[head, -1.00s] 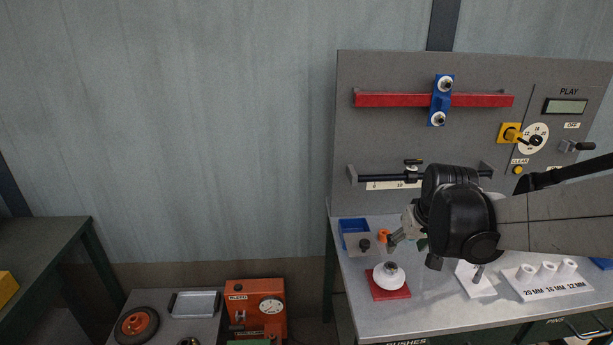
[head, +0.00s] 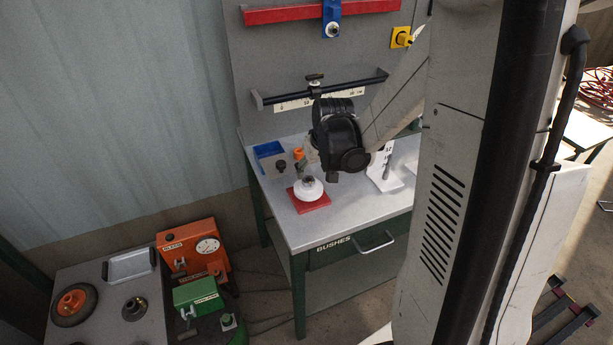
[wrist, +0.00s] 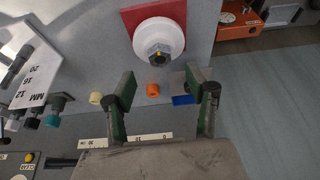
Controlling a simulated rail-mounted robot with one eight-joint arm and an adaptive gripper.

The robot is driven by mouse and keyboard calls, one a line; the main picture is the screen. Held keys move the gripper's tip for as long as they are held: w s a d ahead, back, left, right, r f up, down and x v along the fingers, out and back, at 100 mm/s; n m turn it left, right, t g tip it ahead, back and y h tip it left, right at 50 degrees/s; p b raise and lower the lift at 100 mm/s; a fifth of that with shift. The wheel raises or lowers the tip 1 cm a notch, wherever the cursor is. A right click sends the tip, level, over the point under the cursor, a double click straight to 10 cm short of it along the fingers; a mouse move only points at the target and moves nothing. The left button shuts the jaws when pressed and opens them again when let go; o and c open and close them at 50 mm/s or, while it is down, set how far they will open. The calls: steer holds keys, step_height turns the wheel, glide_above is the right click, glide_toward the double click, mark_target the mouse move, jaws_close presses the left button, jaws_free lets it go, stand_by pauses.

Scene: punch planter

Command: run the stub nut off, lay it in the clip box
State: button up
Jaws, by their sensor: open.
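A grey hex nut (wrist: 160,54) sits on top of a white dome (wrist: 146,37) on a red base plate (wrist: 135,19). In the head view the dome (head: 308,190) stands on its red plate (head: 313,206) near the bench's front left, with the nut (head: 308,181) on top. My gripper (wrist: 160,84) is open and empty in the wrist view, its fingers apart, with the nut just beyond them. In the head view it is behind and above the dome, partly hidden by my wrist. A blue open box (head: 268,149), apparently the clip box, is at the bench's back left; it is mostly hidden in the wrist view (wrist: 183,100).
An orange bush (head: 298,153) and a dark knob (head: 281,168) on a grey block stand beside the box. The panel with a dark rail (head: 340,90) rises behind. The bench front is clear.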

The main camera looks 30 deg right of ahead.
mark_target(309, 180)
steer(key=shift+x, duration=3.2)
steer(key=shift+c, duration=0.5)
